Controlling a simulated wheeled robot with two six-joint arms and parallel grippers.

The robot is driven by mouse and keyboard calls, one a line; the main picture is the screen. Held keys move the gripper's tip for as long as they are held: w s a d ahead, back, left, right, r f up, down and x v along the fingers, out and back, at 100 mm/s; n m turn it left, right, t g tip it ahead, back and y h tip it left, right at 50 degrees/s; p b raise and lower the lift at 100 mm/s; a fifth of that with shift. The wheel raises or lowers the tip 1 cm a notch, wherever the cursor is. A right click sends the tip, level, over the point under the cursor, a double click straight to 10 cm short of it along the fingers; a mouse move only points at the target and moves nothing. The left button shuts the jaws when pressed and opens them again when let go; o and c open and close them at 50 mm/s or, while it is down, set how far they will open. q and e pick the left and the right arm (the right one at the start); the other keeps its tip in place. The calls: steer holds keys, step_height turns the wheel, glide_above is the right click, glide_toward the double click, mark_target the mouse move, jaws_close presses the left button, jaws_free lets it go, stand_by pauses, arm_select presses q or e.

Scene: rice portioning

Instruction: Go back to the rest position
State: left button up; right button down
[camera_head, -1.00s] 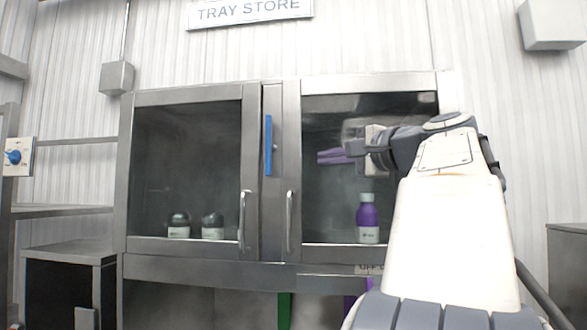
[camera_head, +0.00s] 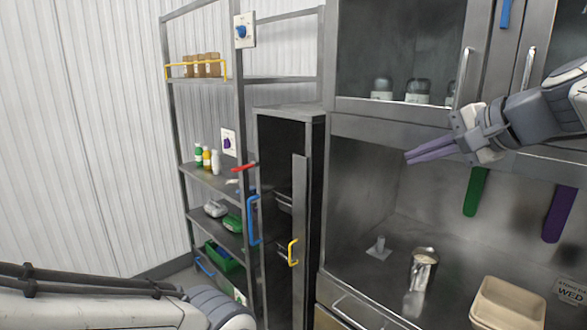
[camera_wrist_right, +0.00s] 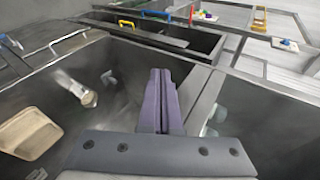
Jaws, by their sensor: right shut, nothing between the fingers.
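My right gripper (camera_head: 432,152) is in front of the steel cabinet in the head view, its purple fingers pointing left. The fingers are together with nothing between them, and they also show shut in the right wrist view (camera_wrist_right: 160,90). My left arm comes in at the lower left of the head view, but its gripper is outside the picture.
Left are a narrow cabinet (camera_head: 290,112) and a shelf rack (camera_head: 205,180) with bottles.

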steer(key=s+a+f+n+g, duration=0.4)
steer(key=s+a+f+n, duration=0.1)
steer(key=a+f, duration=0.35)
steer(key=s+a+f+n+g, duration=0.3)
steer(key=s+a+f+n, duration=0.15)
steer(key=a+f, duration=0.45)
steer(key=s+f+n+g+h, duration=0.3)
steer(key=s+f+n+h, duration=0.1)
steer(key=s+f+n, duration=0.6)
steer(key=s+f, duration=0.3)
steer(key=s, duration=0.3)
steer(key=shift+a+f, duration=0.25)
steer(key=shift+a, duration=0.05)
steer(key=c, duration=1.5)
jaws_free()
steer(key=shift+c, duration=0.2)
